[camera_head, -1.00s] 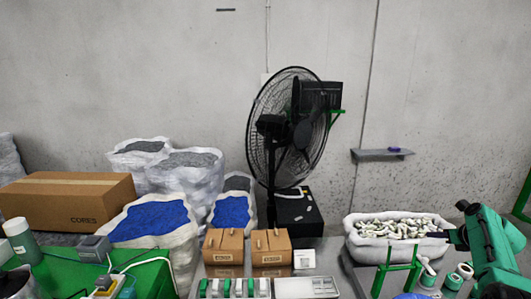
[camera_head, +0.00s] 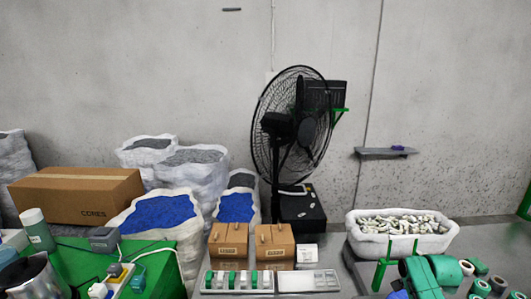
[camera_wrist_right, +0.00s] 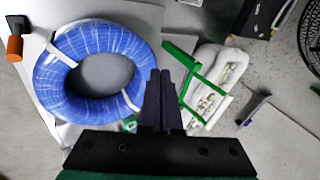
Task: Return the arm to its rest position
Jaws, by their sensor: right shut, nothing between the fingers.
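My right arm (camera_head: 422,278) is a green form at the lower right of the head view; its gripper is out of that view. In the right wrist view my right gripper (camera_wrist_right: 165,100) is shut, its dark fingers together with nothing between them. A coil of blue cable (camera_wrist_right: 118,50) with white ties lies on a pale surface, left of and beyond the fingertips. The fingers overlap its right edge in the picture; I cannot tell whether they touch it. My left gripper is not in view.
A white sack of pale pieces (camera_head: 402,222) and a green stand (camera_head: 381,268) are beside my right arm. Several green and white spools (camera_head: 480,287) lie at the right. Cardboard boxes (camera_head: 274,243) and a white tray (camera_head: 308,281) stand mid-table. A black fan (camera_head: 292,125) stands behind.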

